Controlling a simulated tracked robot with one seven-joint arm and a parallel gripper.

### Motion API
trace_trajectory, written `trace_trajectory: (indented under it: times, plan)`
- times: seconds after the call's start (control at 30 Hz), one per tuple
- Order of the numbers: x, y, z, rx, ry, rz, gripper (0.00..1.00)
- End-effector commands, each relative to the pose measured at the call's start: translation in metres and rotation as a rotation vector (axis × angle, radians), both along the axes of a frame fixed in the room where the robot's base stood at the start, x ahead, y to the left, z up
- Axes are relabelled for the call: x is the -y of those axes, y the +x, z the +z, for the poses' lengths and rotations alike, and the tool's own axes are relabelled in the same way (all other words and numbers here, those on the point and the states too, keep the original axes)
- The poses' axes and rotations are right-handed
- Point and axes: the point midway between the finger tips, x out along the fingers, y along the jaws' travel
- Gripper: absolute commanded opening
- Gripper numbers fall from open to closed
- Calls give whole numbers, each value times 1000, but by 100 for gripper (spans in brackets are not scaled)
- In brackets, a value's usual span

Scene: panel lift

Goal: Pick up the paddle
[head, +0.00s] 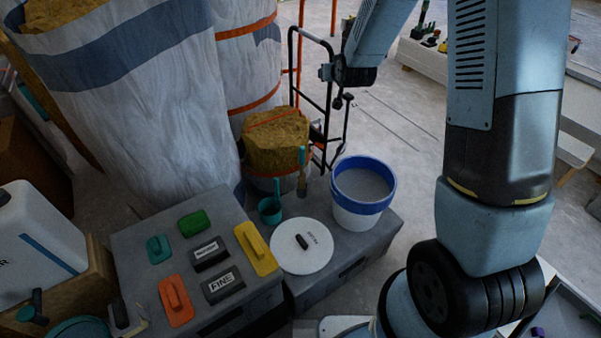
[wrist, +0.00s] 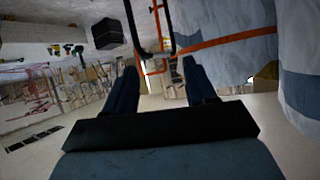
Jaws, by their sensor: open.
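No thing in the head view is plainly marked as the paddle. A slim tool (head: 302,172) with a teal upper part and a brown lower end stands upright by the teal cup (head: 270,210); I cannot tell whether it is the paddle. In the wrist view my gripper (wrist: 160,68) has two dark fingers spread apart, with nothing between them. My arm reaches up and away at the top of the head view, and its fingers are not clear there. The gripper is well above and apart from the tool.
A white-and-blue bucket (head: 362,190) and round white lid (head: 301,246) sit on a grey case (head: 375,235). Another grey case (head: 195,262) bears several coloured hand pads. Large wrapped rolls (head: 150,110) stand behind. A dark frame (head: 325,100) rises near my gripper. Open floor (head: 395,125) lies right.

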Motion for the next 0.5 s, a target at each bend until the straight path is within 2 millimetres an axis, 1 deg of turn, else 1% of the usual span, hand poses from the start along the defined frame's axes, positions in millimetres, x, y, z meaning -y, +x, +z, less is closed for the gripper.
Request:
trace_trajectory:
  times: [0.03,0.23,0.33,0.5]
  plan:
    - [-5,6,-17,9,4,0,56]
    - [-25,23,-70,79,18,-2,56]
    - [-34,27,-98,113,25,-3,56]
    - [-48,29,-146,173,32,-7,56]
